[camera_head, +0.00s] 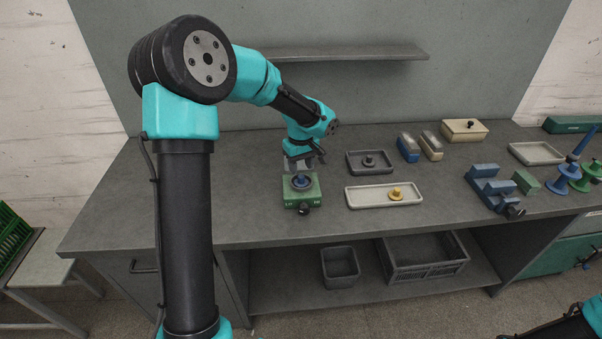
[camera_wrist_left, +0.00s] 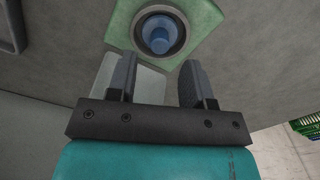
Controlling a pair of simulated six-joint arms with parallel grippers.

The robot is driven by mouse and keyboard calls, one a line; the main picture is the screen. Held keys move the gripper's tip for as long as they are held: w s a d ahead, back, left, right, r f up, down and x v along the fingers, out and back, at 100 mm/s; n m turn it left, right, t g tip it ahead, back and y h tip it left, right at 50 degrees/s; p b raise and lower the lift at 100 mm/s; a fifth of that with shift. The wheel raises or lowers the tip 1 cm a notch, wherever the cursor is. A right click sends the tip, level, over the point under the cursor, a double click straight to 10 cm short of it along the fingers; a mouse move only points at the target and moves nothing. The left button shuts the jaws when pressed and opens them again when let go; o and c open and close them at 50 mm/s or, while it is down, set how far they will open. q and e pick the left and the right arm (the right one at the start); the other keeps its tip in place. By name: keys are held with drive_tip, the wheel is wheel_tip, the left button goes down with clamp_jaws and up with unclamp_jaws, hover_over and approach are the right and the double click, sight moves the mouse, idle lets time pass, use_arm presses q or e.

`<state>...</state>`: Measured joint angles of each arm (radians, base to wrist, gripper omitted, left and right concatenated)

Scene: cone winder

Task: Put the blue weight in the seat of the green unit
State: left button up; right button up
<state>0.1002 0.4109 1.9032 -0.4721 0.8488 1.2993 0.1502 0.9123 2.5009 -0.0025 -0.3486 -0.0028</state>
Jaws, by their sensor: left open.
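The green unit (camera_head: 303,192) stands on the table below my left arm, with a round dark seat on top and a black knob at its front. The blue weight (camera_head: 301,181) is at the seat of the green unit. In the left wrist view the blue weight (camera_wrist_left: 158,34) shows inside the dark ring of the green unit (camera_wrist_left: 205,14). My left gripper (camera_head: 299,163) is just above and behind the unit. Its two fingers (camera_wrist_left: 155,75) are apart with nothing between them, clear of the weight. Part of my right arm shows at the bottom right; its gripper is out of view.
A light tray (camera_head: 360,198) with a yellow weight (camera_head: 396,194) lies right of the unit. A dark tray (camera_head: 356,169) with a dark weight is behind it. Blocks, a beige box (camera_head: 464,130) and blue and green spools stand further right. A shelf (camera_head: 340,52) hangs behind.

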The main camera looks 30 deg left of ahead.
sight(301, 176)
use_arm(q)
wheel_tip(301, 176, up, 8)
drive_tip(key=shift+f, duration=0.1)
idle(0.6)
